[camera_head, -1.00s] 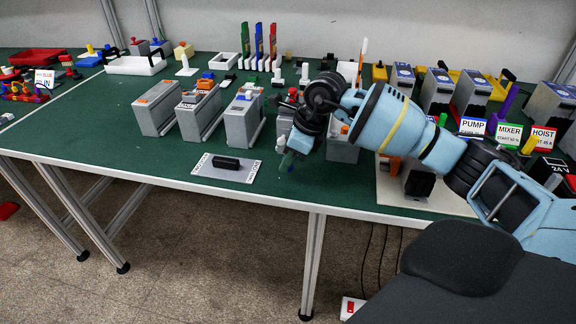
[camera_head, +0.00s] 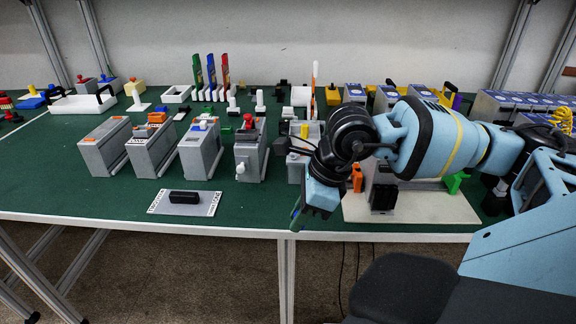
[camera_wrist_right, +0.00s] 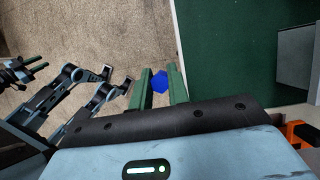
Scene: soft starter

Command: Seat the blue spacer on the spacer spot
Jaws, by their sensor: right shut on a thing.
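My right gripper (camera_head: 297,213) hangs at the table's front edge, right of the grey plate with the black block. In the right wrist view its two green fingers are shut on the blue spacer (camera_wrist_right: 159,81), a small many-sided piece. I cannot pick out the spacer spot.
Grey modules (camera_head: 107,146) stand in a row behind the small grey plate (camera_head: 160,207) with its black block (camera_head: 185,197). A pale base plate (camera_head: 440,208) with a dark module (camera_head: 383,198) lies right of my right gripper. Green tabletop (camera_head: 60,190) is clear at front left.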

